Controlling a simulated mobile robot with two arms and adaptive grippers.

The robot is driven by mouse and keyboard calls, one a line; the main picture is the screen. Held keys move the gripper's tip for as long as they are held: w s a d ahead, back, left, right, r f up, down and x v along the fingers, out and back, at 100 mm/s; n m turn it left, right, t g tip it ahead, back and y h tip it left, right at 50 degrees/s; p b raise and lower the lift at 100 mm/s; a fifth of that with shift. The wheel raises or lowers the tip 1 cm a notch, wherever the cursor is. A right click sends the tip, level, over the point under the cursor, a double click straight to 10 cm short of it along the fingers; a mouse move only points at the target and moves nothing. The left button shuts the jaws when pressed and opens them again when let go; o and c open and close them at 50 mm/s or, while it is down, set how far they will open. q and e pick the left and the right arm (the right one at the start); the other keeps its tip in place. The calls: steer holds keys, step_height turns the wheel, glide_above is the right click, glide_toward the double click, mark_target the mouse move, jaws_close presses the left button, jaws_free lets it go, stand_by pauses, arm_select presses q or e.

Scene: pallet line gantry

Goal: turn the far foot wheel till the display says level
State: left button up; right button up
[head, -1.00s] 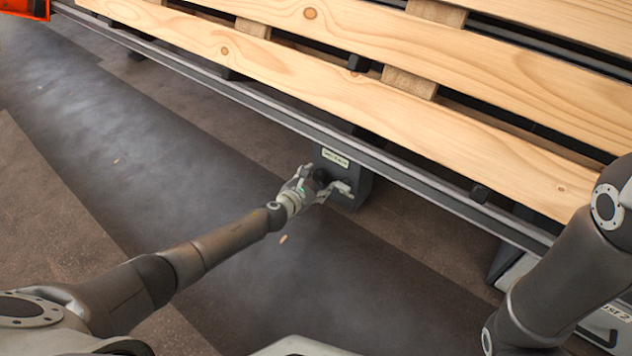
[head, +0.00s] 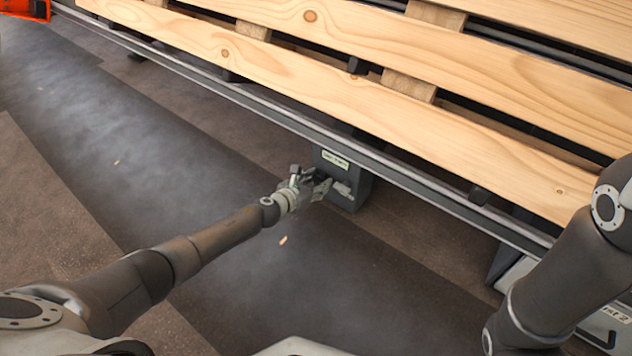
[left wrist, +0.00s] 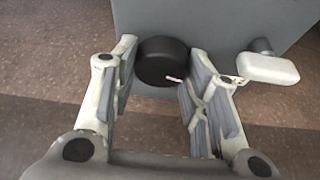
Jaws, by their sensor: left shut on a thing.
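The foot wheel is a round black knob (left wrist: 160,60) on the front of a grey foot box (head: 350,193) under the pallet line's near rail. A small pale mark shows on its rim in the left wrist view. My left gripper (head: 313,181) is shut on the wheel, one finger on each side of it, as the left wrist view (left wrist: 163,72) shows. In the head view the gripper mostly hides the wheel. My right gripper is out of view.
A pale lever-like part (left wrist: 268,68) sticks out of the box just right of the wheel. The wooden pallet (head: 330,65) lies above, behind the long grey rail (head: 230,107). An orange thing (head: 25,9) is at the top left.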

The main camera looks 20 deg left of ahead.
arm_select(q)
steer(key=shift+n+g+h, duration=0.3)
steer(key=shift+n+h, duration=0.4)
steer(key=shift+n, duration=0.3)
steer(key=shift+a+f+n+h+b, duration=0.15)
steer(key=shift+n+h+b, duration=0.35)
steer(key=shift+n+b, duration=0.35)
steer(key=shift+f+n+h+b, duration=0.1)
steer(key=shift+n+h+b, duration=0.85)
steer(key=shift+n, duration=0.3)
steer(key=shift+n+h+b, duration=0.85)
steer(key=shift+n+b, duration=0.35)
steer(key=shift+n, duration=0.2)
steer(key=o, duration=1)
